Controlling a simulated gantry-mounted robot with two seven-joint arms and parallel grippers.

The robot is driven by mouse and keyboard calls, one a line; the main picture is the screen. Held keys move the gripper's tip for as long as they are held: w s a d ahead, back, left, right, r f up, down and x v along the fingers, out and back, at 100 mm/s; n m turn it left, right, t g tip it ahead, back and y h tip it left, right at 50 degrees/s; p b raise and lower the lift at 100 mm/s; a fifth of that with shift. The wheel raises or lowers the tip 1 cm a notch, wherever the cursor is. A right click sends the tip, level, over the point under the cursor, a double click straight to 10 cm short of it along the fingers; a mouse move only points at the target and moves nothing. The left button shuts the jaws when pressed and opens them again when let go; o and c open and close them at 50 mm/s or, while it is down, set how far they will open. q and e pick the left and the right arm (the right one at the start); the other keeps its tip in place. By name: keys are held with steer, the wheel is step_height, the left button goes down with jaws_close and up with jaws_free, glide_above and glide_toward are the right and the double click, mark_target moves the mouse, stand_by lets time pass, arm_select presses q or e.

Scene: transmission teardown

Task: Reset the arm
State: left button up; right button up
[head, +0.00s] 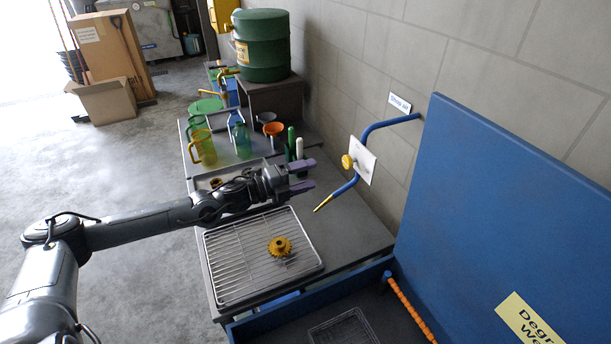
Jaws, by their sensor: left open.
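My left arm reaches in from the left over the bench, and my left gripper (306,176) is open with nothing between its purple-grey fingers. It hangs above the bench just past the far edge of the wire rack (223,270). A yellow-gold gear (280,246) lies on the rack, apart from the gripper. A small grey piece beside the gear is too small to make out. A shallow tray behind the forearm holds a small brownish part (216,183). My right gripper does not show.
A blue wash tank with a raised lid (480,200) and an orange hose (408,308) stands at the front right. A blue pipe (388,123) juts from the wall. Jugs (204,148), bottles (242,140) and a green drum (262,50) stand farther back. Bench right of the rack is clear.

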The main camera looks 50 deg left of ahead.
arm_select(q)
steer(key=s+d+f+n+g+y, duration=0.1)
steer(key=s+d+f+n+y, duration=0.1)
steer(key=f, duration=0.4)
steer(key=s+d+f+n+g+y, duration=0.2)
steer(key=s+d+f+n, duration=0.2)
steer(key=d+f+n, duration=0.1)
steer(key=s+d+f+n+g+y, duration=0.1)
steer(key=s+d+f+n+y, duration=0.1)
steer(key=f, duration=0.5)
steer(key=shift+s+d+n, duration=0.75)
steer(key=shift+s+n, duration=0.05)
steer(key=shift+n, duration=0.6)
steer(key=s+d+f+n+g, duration=0.2)
steer(key=s+d+n+g, duration=0.25)
steer(key=s+d, duration=0.4)
steer(key=s+d+f+n+g, duration=0.2)
steer(key=s+d+n+g, duration=0.25)
steer(key=s, duration=0.65)
step_height(320, 180, up, 26)
steer(key=d+m+p, duration=0.1)
steer(key=p, duration=2.4)
steer(key=shift+s+g+h+p, duration=0.2)
steer(key=shift+g+h+p, duration=0.1)
